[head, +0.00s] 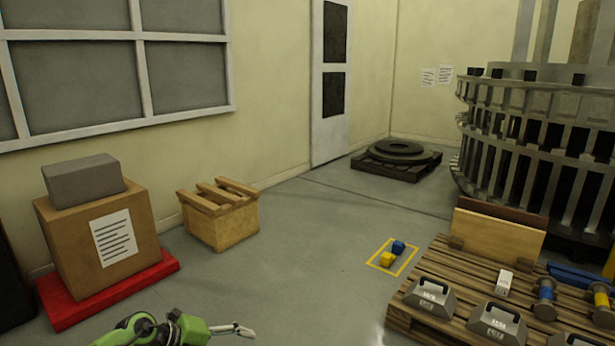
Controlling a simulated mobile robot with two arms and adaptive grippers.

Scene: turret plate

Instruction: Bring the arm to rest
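My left arm, green and black, comes in at the bottom edge, left of the middle. Its pale gripper (245,331) points to the right over the bare grey floor. It is small and seen from the side, so I cannot tell whether its fingers are apart. I see nothing hanging from it. My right gripper is not in view.
A red platform (62,313) with a cardboard box (75,240) is at left, beside a wooden crate (232,228). A pallet (425,267) with several grey weights is at right. Blue and yellow pieces (392,252) sit in a yellow floor square. The middle floor is clear.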

